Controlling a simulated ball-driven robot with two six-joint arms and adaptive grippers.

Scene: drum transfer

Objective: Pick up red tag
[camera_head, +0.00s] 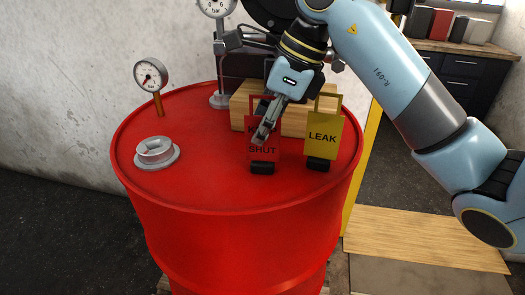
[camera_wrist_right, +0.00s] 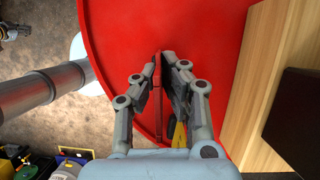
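The red tag (camera_head: 262,150), lettered "SHUT" with part of its text covered, stands upright on a small black base on the red drum's top. My right gripper (camera_head: 264,134) reaches down to it from above, its fingers in front of and over the tag's upper part. In the right wrist view the tag shows edge-on as a thin red strip (camera_wrist_right: 157,100) between the two close-set fingers (camera_wrist_right: 161,65), which appear to touch it. The tag's base looks level with the drum top. My left gripper does not show in the head view.
A yellow "LEAK" tag (camera_head: 324,140) stands close to the right of the red tag. A wooden block (camera_head: 241,107) is just behind. A grey bung (camera_head: 156,152) and a gauge (camera_head: 150,74) are on the drum's (camera_head: 205,190) left side; its front top is clear.

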